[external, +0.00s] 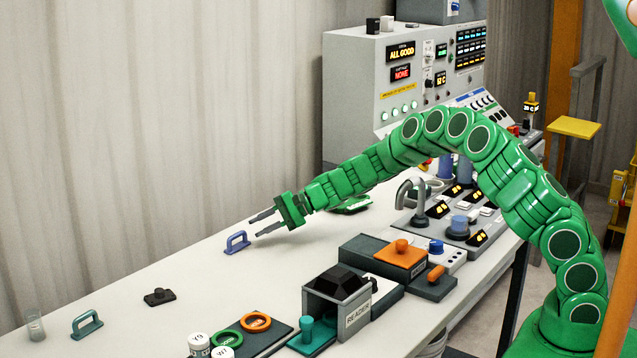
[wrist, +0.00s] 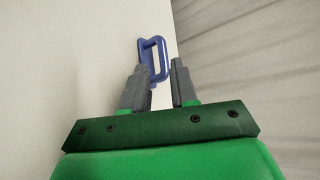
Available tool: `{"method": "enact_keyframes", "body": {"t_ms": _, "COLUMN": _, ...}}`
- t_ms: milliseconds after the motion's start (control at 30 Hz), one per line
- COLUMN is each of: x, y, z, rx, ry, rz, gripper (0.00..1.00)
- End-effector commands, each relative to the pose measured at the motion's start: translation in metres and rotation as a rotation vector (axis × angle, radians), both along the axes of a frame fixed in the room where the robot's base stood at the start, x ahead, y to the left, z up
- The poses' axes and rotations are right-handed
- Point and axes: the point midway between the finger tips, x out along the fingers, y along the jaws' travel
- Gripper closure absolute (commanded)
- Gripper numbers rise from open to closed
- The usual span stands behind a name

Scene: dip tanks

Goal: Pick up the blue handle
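The blue handle (external: 237,242) stands on the white table near its far edge, beside the wall. It is a small blue loop on a flat base. My gripper (external: 258,224) is open just to the right of the handle, its two grey fingers pointing at it. In the wrist view the blue handle (wrist: 153,58) lies just beyond the fingertips of my gripper (wrist: 158,72), nearer the left finger. The left fingertip hides part of the handle's edge. I cannot tell whether they touch. Nothing is held.
A teal handle (external: 86,324), a black knob piece (external: 159,297) and a glass (external: 35,327) stand to the left on the table. The corrugated wall (external: 150,130) is close behind. The table around the handle is clear.

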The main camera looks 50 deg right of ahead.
Motion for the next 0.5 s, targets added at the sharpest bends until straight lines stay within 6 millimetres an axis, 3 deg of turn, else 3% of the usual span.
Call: {"method": "enact_keyframes", "body": {"t_ms": 500, "x": 0.025, "y": 0.029, "z": -0.016, "rx": -0.001, "ry": 0.001, "rz": 0.003, "gripper": 0.73}}
